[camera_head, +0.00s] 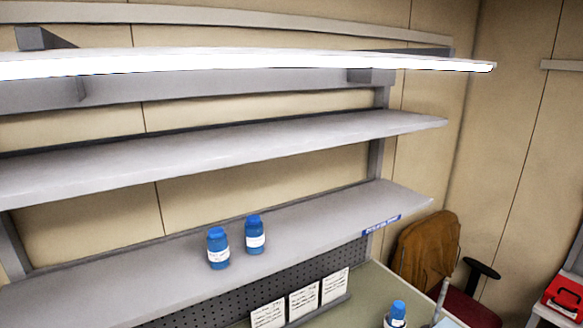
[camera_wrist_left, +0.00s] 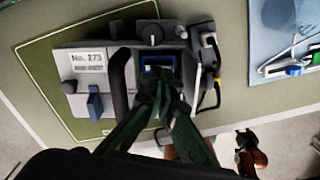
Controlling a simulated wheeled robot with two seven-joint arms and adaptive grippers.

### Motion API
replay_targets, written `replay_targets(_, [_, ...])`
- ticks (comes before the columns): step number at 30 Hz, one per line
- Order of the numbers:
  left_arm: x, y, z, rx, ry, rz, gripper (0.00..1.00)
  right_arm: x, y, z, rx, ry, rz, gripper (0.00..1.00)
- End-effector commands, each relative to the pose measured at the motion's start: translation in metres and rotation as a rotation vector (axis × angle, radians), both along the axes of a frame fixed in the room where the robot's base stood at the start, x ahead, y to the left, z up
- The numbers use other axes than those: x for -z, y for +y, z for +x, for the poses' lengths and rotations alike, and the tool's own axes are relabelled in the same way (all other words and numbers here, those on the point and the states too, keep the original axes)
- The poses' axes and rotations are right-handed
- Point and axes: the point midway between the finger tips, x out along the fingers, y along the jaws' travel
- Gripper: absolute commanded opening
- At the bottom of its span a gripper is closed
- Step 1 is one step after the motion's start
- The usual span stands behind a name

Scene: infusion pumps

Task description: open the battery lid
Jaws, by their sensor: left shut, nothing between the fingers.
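The pump (camera_wrist_left: 95,72) is a grey device labelled "No. 273", seen from above in the left wrist view. It has a black knob (camera_wrist_left: 151,34) at its top, a blue lever-like part (camera_wrist_left: 95,103) at lower left and a dark curved handle. A small blue-framed part (camera_wrist_left: 157,61) lies near the middle. I cannot tell for sure which part is the battery lid. My left gripper (camera_wrist_left: 163,80) is shut and empty, its dark fingertips over the pump just below the blue-framed part. They hide part of the pump; contact is unclear. My right gripper is in neither view.
The pump stands on a green mat (camera_wrist_left: 40,70) near the table's edge. Cables (camera_wrist_left: 214,70) run along its right side. A light-blue tray (camera_wrist_left: 262,45) with small items is at upper right. The head view shows shelves (camera_head: 150,285) with two blue bottles (camera_head: 217,248).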

Motion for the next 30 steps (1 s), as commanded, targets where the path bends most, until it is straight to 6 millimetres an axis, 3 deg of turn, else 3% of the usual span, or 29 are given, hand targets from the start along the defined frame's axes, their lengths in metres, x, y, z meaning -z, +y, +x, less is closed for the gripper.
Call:
replay_targets(16, [0.023,0.0,0.0,0.0,0.001,0.0,0.0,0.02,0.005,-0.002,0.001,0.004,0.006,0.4])
replay_targets(30, [0.025,-0.009,0.003,0.001,0.0,0.0,0.0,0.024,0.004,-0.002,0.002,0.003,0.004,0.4])
